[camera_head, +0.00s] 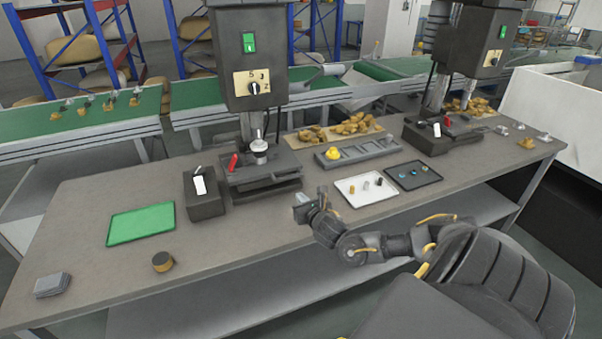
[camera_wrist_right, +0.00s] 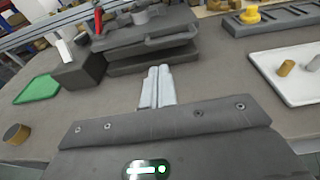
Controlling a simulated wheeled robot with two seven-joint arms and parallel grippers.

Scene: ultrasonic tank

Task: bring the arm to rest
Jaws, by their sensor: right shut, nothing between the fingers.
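My right gripper (camera_head: 305,205) reaches in from the lower right and hangs over the front part of the workbench (camera_head: 245,245), left of the white tray. In the right wrist view its two pale fingers (camera_wrist_right: 157,88) lie together with nothing between them. They point toward the base of the left press (camera_wrist_right: 150,50) and stay apart from it. My left gripper is in neither view.
A white tray (camera_head: 352,198) and a dark tray (camera_head: 430,179) with small parts lie right of the gripper. A grey slotted holder (camera_head: 375,151) carries a yellow piece. A green mat (camera_head: 141,225) and a brass-coloured cylinder (camera_head: 163,261) lie left. The bench front between is clear.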

